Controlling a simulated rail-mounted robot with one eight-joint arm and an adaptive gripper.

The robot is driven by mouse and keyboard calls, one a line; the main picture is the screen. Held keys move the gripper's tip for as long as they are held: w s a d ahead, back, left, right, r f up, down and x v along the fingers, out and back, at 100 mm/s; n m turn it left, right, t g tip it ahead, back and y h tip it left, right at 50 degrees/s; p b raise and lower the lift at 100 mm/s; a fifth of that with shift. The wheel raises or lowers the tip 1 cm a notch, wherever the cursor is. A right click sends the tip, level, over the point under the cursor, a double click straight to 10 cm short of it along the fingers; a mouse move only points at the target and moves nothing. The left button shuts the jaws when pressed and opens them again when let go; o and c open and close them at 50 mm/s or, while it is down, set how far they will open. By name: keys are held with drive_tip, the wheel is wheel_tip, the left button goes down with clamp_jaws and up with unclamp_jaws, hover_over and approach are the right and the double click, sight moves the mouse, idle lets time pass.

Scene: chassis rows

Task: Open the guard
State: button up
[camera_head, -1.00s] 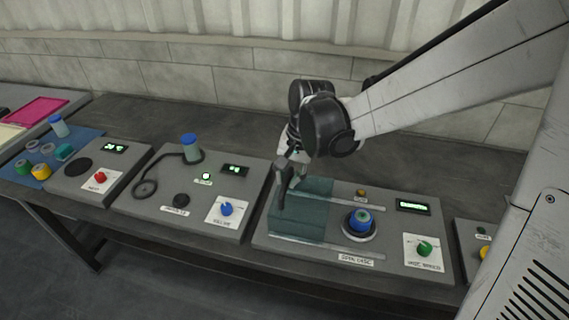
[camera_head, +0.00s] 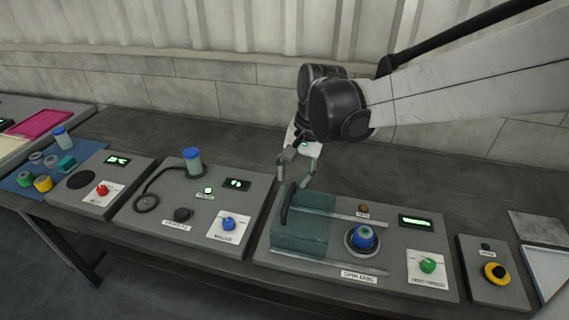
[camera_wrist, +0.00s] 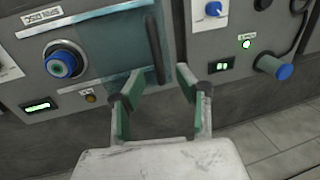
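The guard (camera_head: 312,232) is a see-through teal box on two pale rails, at the left end of its grey chassis panel. Its upright black handle (camera_head: 287,204) is on its left side. In the wrist view the guard (camera_wrist: 112,42) and handle (camera_wrist: 155,48) lie beyond my fingertips. The blue round part (camera_head: 363,236) right of the guard is uncovered. It also shows in the wrist view (camera_wrist: 61,64). My gripper (camera_head: 297,173) is open and empty, above and behind the handle. In the wrist view its fingers (camera_wrist: 160,82) are spread apart, clear of the handle.
The panel also has a green knob (camera_head: 428,265), a lit display (camera_head: 416,222) and an amber button (camera_head: 363,209). A panel with a blue-capped cylinder (camera_head: 193,161) stands left. Bare bench lies behind the panels.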

drive_tip(key=shift+s+d+r, duration=0.1)
drive_tip(key=shift+d+r, duration=0.05)
drive_tip(key=shift+r, duration=0.75)
drive_tip(key=shift+s+d+r, duration=0.1)
drive_tip(key=shift+d+r, duration=0.1)
drive_tip(key=shift+r, duration=0.65)
drive_tip(key=shift+d+r, duration=0.15)
drive_tip(key=shift+r, duration=0.75)
drive_tip(key=s+d+n+t+h, duration=0.1)
drive_tip(key=s+d+n+t, duration=0.1)
drive_tip(key=s+d, duration=0.3)
drive_tip(key=s+d+n+t+h, duration=0.1)
drive_tip(key=s+d+t, duration=0.3)
drive_tip(key=s, duration=0.7)
drive_tip(key=shift+d+n, duration=0.5)
drive_tip(key=shift+d, duration=0.75)
